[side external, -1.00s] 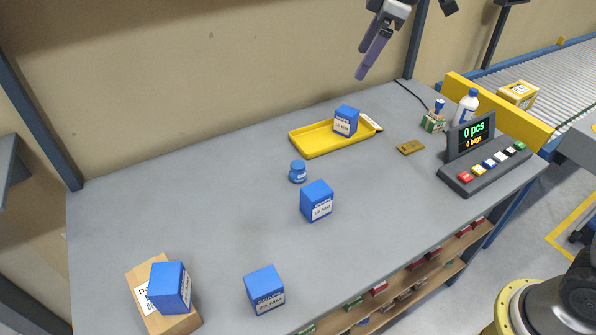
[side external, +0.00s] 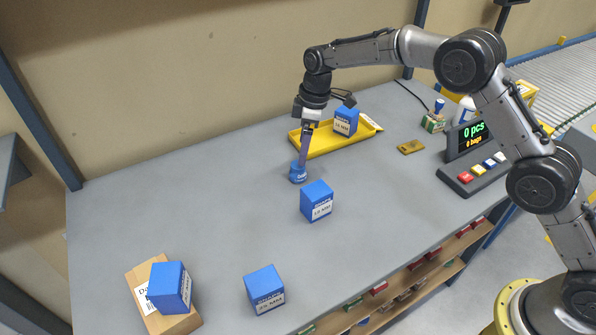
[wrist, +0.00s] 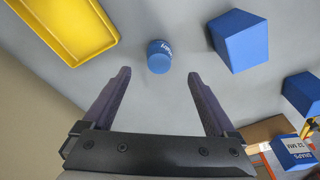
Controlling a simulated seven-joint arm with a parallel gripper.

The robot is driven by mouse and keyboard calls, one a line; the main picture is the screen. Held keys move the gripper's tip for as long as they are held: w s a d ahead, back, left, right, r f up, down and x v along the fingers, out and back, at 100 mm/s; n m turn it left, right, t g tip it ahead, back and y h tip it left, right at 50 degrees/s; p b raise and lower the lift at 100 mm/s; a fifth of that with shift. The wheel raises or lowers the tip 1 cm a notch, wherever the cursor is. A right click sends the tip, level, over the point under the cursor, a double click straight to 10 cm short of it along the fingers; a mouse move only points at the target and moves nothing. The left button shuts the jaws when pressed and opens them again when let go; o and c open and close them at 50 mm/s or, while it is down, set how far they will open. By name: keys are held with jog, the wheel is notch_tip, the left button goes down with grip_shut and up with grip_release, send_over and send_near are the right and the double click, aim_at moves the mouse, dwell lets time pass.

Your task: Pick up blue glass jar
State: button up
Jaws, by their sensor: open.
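The blue glass jar (side external: 298,176) stands upright on the grey table in the side external view, left of the middle blue box. It also shows in the wrist view (wrist: 159,57), ahead of the fingertips and roughly centred between them. My gripper (side external: 304,160) reaches down over the jar in the side external view, with a finger overlapping the jar's top. In the wrist view my gripper (wrist: 158,75) has its two purple fingers wide apart with nothing between them. Whether a finger touches the jar cannot be told.
A blue box (side external: 317,201) stands close to the jar's right. A yellow tray (side external: 328,141) with a blue box (side external: 346,121) lies behind. Another blue box (side external: 264,289) is in front, and one (side external: 170,287) rests on a cardboard box (side external: 146,311). The table's left is clear.

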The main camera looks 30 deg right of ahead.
aim_at(298, 172)
jog(key=shift+w+a+f, duration=0.15)
jog(key=shift+a+f, duration=0.05)
jog(key=shift+f, duration=1.1)
jog(key=shift+w+a+f, duration=0.15)
jog(key=shift+f, duration=1.1)
jog(key=shift+w+a+f, duration=0.15)
jog(key=shift+a+f, duration=0.05)
jog(key=shift+f, duration=1.1)
grip_shut()
